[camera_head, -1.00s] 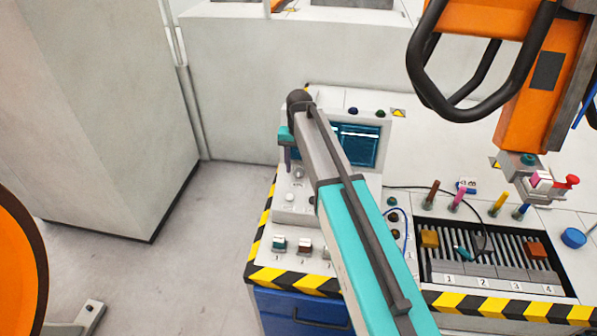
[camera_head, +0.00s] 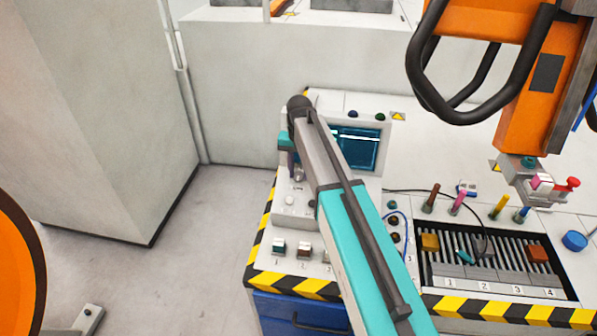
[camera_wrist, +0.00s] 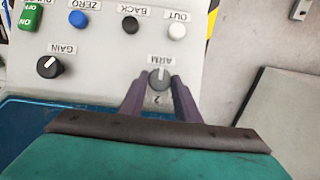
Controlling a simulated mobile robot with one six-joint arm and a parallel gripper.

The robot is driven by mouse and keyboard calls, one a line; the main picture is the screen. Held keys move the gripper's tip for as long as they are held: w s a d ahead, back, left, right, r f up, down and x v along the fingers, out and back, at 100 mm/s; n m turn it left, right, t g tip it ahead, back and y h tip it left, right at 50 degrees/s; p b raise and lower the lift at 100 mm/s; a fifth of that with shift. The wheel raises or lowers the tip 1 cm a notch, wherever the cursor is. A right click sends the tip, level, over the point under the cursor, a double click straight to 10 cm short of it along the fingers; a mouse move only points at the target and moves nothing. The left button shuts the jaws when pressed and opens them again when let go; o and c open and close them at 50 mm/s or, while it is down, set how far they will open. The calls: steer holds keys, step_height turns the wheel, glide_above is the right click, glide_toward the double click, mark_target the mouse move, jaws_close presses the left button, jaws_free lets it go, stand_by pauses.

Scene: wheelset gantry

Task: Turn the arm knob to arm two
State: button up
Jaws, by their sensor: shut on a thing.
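The arm knob (camera_wrist: 159,79) is a grey round knob on the white panel, below the upside-down ARM label in the wrist view. A light mark on it seems to point up towards that label. An upside-down 2 (camera_wrist: 157,99) is printed on the near side of it. My gripper (camera_wrist: 159,84) has its two dark purple fingers on either side of the knob and is shut on it. In the head view my gripper (camera_head: 297,172) is over the left part of the console, and my arm hides part of the panel.
The GAIN knob (camera_wrist: 50,67), a blue ZERO button (camera_wrist: 78,18), a black BACK button (camera_wrist: 130,25) and a white OUT button (camera_wrist: 177,30) share the panel. A blue screen (camera_head: 360,147) stands behind my arm. An orange gantry part (camera_head: 540,100) hangs at the right.

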steer(key=shift+d+m, duration=0.1)
steer(key=shift+m, duration=0.2)
steer(key=m+y+b, duration=0.1)
steer(key=m, duration=0.1)
steer(key=m+b, duration=0.1)
steer(key=shift+s+d+f+m+t+y, duration=0.1)
steer(key=shift+s+d+m+t+y, duration=0.1)
steer(key=shift+m+t+y, duration=0.2)
steer(key=shift+d+m+t+y+b, duration=0.1)
steer(key=shift+m+t+y+b, duration=0.4)
steer(key=shift+m, duration=1.3)
steer(key=o, duration=1)
steer(key=shift+o, duration=0.2)
steer(key=b+v, duration=0.3)
steer(key=v, duration=1.1)
steer(key=shift+d, duration=0.15)
